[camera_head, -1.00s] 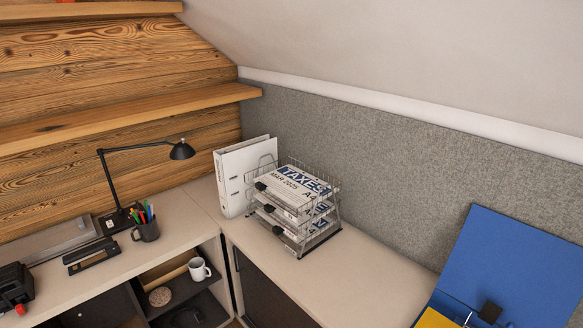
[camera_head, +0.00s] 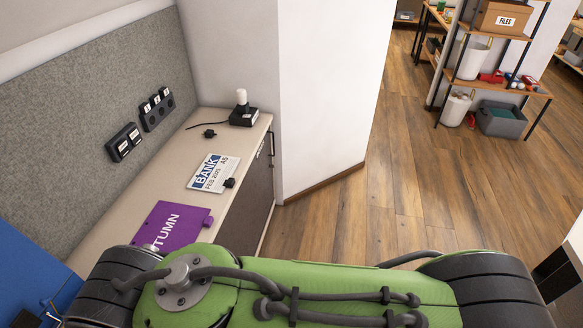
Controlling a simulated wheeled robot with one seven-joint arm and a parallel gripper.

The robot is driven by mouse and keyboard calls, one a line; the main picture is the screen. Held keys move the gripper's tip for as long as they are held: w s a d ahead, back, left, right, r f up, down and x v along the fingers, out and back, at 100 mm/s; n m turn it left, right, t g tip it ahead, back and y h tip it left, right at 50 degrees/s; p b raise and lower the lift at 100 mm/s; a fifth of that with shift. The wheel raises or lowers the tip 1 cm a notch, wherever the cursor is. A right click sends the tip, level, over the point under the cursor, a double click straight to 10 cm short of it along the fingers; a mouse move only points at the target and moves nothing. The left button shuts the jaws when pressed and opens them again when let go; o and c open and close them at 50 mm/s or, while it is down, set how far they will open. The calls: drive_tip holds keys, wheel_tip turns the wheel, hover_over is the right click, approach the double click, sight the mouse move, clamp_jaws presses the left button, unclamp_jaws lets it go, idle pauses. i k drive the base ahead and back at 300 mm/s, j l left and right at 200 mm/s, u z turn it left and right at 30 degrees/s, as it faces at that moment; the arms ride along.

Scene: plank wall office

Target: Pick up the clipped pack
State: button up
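A clipped pack (camera_head: 211,175) of white paper lies flat on the pale counter, near its front edge. It has a blue band and reads "BANK FEB 2025 A5". A black binder clip (camera_head: 229,183) is on its right edge. My gripper is out of view; only a green and dark grey part of my arm shows across the bottom, apart from the pack in the picture.
A purple "AUTUMN" item (camera_head: 170,227) lies nearer on the counter (camera_head: 165,181), partly behind my arm. A black box with a white top piece (camera_head: 243,113) stands at the far end. Open wooden floor (camera_head: 400,200) lies to the right.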

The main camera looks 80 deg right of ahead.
sight(215, 174)
drive_tip(key=z, duration=2.15)
drive_tip(key=k+l+u, duration=0.15)
drive_tip(key=u, duration=1.8)
drive_tip(key=z, duration=1.85)
